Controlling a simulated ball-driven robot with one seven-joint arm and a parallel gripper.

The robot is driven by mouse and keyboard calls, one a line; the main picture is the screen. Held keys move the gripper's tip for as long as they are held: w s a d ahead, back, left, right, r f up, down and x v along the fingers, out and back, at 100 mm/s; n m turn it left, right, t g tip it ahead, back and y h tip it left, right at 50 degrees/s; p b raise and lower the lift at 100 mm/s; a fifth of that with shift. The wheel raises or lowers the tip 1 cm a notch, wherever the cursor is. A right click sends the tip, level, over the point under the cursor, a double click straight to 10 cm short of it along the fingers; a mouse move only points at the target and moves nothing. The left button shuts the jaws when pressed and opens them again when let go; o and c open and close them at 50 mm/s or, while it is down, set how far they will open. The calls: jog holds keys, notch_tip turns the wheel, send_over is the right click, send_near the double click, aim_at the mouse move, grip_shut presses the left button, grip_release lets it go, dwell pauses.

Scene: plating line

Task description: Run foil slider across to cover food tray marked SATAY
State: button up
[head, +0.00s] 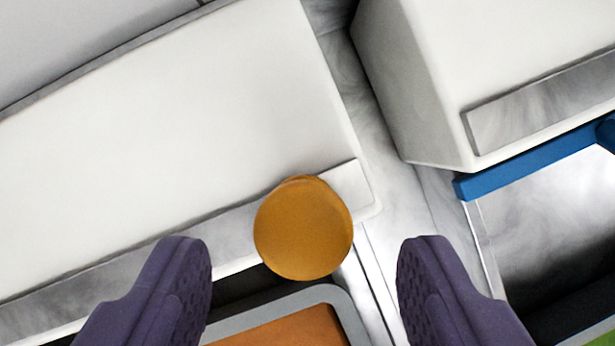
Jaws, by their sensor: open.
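My gripper (303,245) is open, with one purple finger at the lower left and one at the lower right. A round orange-brown knob (303,228) shows between and a little beyond the fingertips, with clear gaps on both sides. It overlaps the front strip of a large white block (180,130), which may be the foil slider. Below the knob is part of a tray with a grey rim (322,296) and orange contents (290,330). The rest of this tray is cut off by the frame. No SATAY marking is visible.
A second white block (470,60) with a grey front strip stands at the upper right. A blue bar (535,160) lies below it, bordering a pale, shiny panel (560,215). A marbled grey gap (395,190) separates the two blocks. Something green (602,339) shows at the lower right corner.

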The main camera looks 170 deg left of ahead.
jog(key=shift+x, duration=1.35)
jog(key=shift+c, duration=0.4)
grip_shut()
jog(key=s+a, duration=0.2)
jog(key=a, duration=0.7)
jog(key=s+a, duration=0.1)
jog(key=a, duration=0.8)
jog(key=s+a+b, duration=0.1)
jog(key=s+a, duration=0.1)
jog(key=a, duration=0.8)
jog(key=shift+s+a, duration=0.1)
jog(key=shift+s, duration=0.25)
jog(key=shift+o, duration=0.4)
grip_release()
jog(key=shift+r, duration=0.1)
